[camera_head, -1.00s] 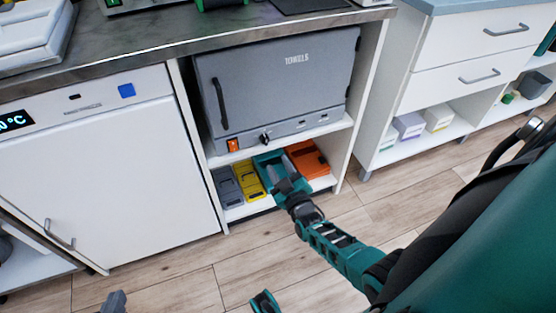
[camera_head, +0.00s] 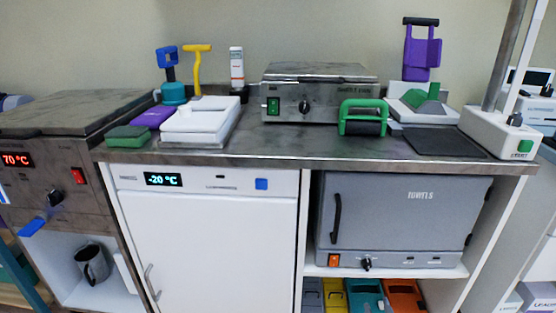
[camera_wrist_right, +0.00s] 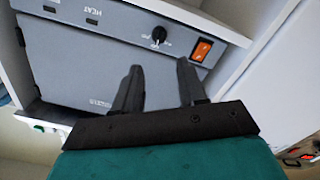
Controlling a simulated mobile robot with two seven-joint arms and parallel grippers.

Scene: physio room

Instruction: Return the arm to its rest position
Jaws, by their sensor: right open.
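My right gripper (camera_wrist_right: 160,88) shows in the right wrist view with its two dark fingers apart and nothing between them. It faces the grey towel cabinet (camera_wrist_right: 70,60), which appears upside down there, with its knob and orange switch beyond the fingertips. I cannot tell the exact gap to the cabinet. In the head view the cabinet (camera_head: 400,215) is at the lower right, with its door shut. Neither gripper shows clearly in the head view.
Under the cabinet, a shelf holds grey, yellow, teal (camera_head: 366,296) and orange bins (camera_head: 404,297). A white freezer (camera_head: 215,240) stands left of it. The worktop (camera_head: 300,148) above carries a metal heater (camera_head: 318,95), a green-handled item (camera_head: 362,118) and a white tray (camera_head: 200,120).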

